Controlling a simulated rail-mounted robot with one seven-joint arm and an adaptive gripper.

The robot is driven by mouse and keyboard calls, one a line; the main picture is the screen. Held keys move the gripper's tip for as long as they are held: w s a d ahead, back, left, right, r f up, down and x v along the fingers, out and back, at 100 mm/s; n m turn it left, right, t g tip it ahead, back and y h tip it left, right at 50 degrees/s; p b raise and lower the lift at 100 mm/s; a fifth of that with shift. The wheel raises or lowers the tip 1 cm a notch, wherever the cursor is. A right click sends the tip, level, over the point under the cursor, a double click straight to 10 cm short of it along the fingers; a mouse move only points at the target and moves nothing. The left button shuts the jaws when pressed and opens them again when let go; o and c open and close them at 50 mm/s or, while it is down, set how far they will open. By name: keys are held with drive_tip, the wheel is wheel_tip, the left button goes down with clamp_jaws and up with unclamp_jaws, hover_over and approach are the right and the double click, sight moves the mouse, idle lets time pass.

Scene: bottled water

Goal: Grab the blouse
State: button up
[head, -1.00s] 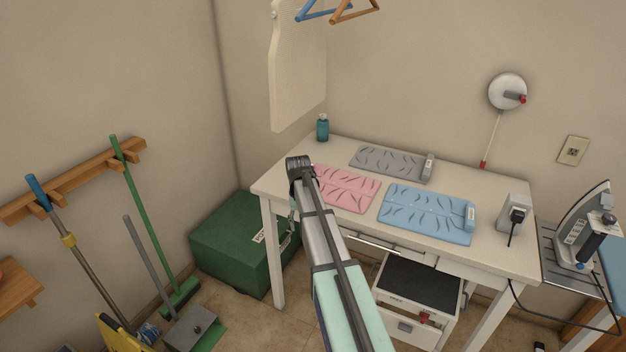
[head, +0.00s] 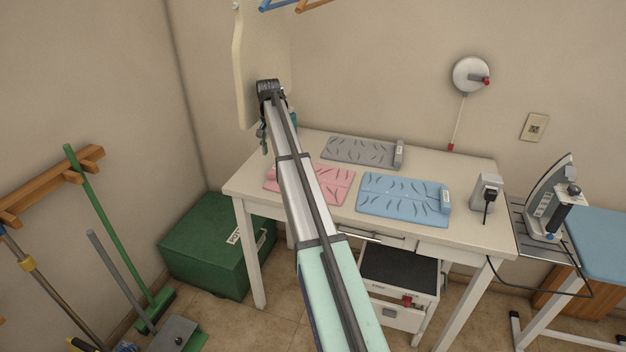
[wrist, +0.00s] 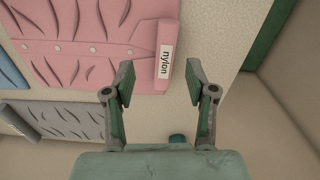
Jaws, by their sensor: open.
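Three flat folded garments lie on the white table (head: 315,218): a pink one (head: 330,182), a grey one (head: 358,152) and a blue one (head: 405,195). In the wrist view the pink garment (wrist: 85,45) shows a row of buttons and a label reading "nylon". Which garment is the blouse is not certain; the buttoned pink one looks like a blouse. My gripper (head: 264,146) hangs above the table's left end. In the wrist view my gripper (wrist: 161,74) is open and empty, its fingertips near the pink garment's label end. My arm hides part of the pink garment in the head view.
A teal bottle (wrist: 177,138) stands at the table's back left, partly hidden. A cream board (head: 246,70) hangs on the wall beside my arm. An iron (head: 548,205) stands at right; its charger-like box (head: 487,190) is on the table. A green box (head: 205,250) sits on the floor at left.

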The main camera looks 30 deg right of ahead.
drive_tip(key=w+d+r+m, duration=0.2)
drive_tip(key=w+d, duration=0.1)
drive_tip(key=f+p, duration=0.1)
drive_tip(key=f, duration=0.2)
drive_tip(key=f+p, duration=0.1)
drive_tip(key=f, duration=0.3)
drive_tip(key=a+f+p, duration=0.1)
drive_tip(key=f, duration=0.3)
drive_tip(key=shift+f+p, duration=0.15)
drive_tip(key=shift+p, duration=0.15)
clamp_jaws()
